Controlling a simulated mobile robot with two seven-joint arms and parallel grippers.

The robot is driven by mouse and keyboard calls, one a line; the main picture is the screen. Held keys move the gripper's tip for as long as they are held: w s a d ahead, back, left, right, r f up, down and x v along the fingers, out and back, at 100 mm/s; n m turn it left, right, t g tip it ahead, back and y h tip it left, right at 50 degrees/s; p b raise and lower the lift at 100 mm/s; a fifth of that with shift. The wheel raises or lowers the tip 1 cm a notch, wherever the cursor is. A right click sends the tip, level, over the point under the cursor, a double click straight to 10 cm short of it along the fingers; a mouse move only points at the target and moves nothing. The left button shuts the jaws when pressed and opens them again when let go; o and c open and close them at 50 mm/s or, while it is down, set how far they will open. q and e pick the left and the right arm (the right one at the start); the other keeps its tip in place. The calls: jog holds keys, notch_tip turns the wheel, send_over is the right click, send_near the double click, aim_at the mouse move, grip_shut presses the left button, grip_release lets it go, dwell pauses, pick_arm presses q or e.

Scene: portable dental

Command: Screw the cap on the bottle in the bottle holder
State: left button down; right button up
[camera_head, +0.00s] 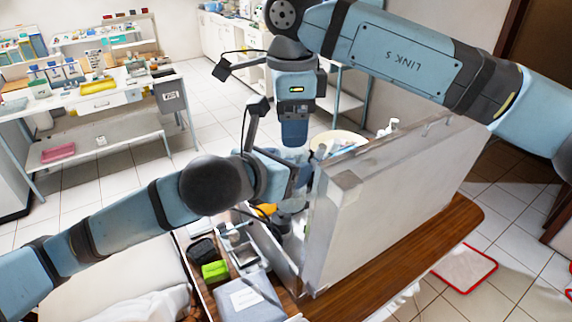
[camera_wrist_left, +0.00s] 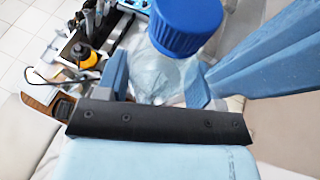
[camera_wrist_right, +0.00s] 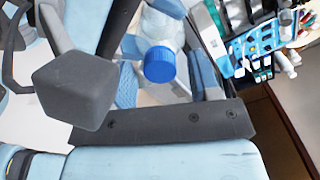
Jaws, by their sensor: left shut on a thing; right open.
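A clear bottle (camera_wrist_left: 155,78) with a blue cap (camera_wrist_left: 188,25) on its end shows in the left wrist view. My left gripper (camera_wrist_left: 160,88) is shut on the bottle's body, with one finger on each side. In the right wrist view the blue cap (camera_wrist_right: 160,64) lies between the fingers of my right gripper (camera_wrist_right: 166,85), which is open around it, and the clear bottle (camera_wrist_right: 160,28) extends beyond. I cannot tell how tightly the cap is seated. In the head view the right gripper (camera_head: 294,140) is just above the left gripper (camera_head: 298,178). The bottle holder cannot be made out clearly.
An open grey case stands on a wooden table (camera_head: 400,258), its upright lid (camera_head: 385,195) close to my grippers. A tray with a green item (camera_head: 215,270) and a grey box (camera_head: 248,298) lies in front. A shelved bench (camera_head: 90,105) stands at the back left.

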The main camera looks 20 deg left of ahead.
jog(key=shift+r, duration=2.2)
jog(key=shift+c, duration=0.4)
jog(key=shift+r+n, duration=0.45)
jog(key=shift+n, duration=0.15)
notch_tip(320, 180, up, 3)
jog(key=n, duration=0.4)
jog(key=shift+f, duration=0.2)
jog(key=shift+f, duration=4.05)
